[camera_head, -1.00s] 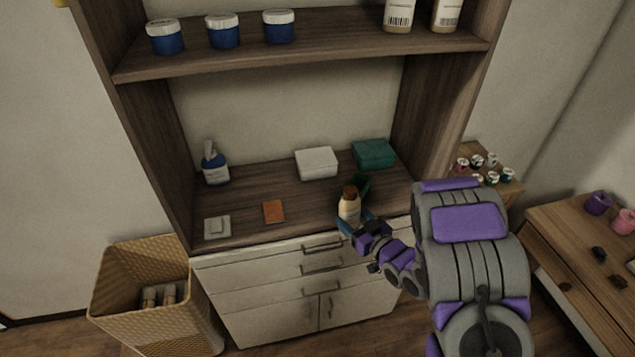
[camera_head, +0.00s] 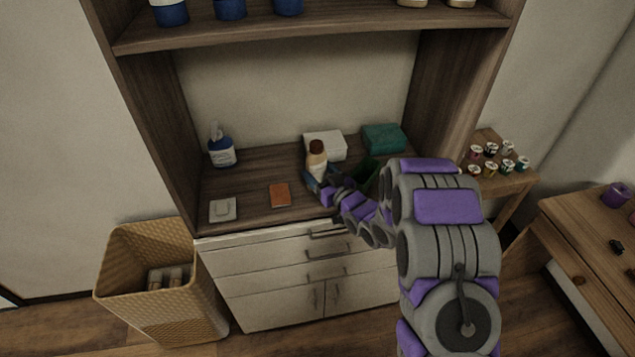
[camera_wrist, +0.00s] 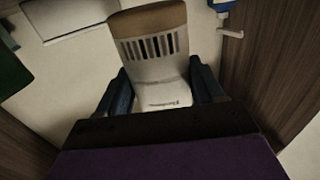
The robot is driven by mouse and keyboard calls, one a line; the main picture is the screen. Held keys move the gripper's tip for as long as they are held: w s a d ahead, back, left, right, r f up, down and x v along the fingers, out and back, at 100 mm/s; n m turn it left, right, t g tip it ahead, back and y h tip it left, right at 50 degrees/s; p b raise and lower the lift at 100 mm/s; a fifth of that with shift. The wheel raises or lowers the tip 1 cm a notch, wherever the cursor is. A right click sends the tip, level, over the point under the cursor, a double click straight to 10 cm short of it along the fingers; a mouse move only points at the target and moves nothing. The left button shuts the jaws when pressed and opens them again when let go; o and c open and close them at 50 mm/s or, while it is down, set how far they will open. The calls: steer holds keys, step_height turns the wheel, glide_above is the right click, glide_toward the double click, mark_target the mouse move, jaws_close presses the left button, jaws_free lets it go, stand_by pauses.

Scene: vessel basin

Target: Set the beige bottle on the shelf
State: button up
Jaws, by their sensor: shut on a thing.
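The beige bottle (camera_head: 316,162) has a brown cap and stands roughly upright in my gripper (camera_head: 318,184), in front of the back wall of the shelf unit. My gripper is shut on it, with a finger on each side of its body. In the wrist view the bottle (camera_wrist: 155,62) shows a barcode label and its brown cap, between the two blue fingers of my gripper (camera_wrist: 160,95). The shelf's lower board (camera_head: 245,190) lies below and around the gripper. The upper shelf board (camera_head: 320,37) is above. Whether the bottle touches the lower board cannot be told.
On the lower board are a blue pump bottle (camera_head: 221,147), a white box (camera_head: 325,145), a green box (camera_head: 384,138), an orange card (camera_head: 280,195) and a white square item (camera_head: 222,210). Blue jars (camera_head: 230,8) stand above. A wicker basket (camera_head: 150,285) is at left.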

steer(key=shift+w+a, duration=0.15)
steer(key=shift+w, duration=0.1)
steer(key=shift+f, duration=0.25)
step_height(320, 180, down, 3)
steer(key=shift+a+f+b, duration=0.1)
steer(key=shift+a+b, duration=0.05)
steer(key=shift+b, duration=0.5)
steer(key=o, duration=1.3)
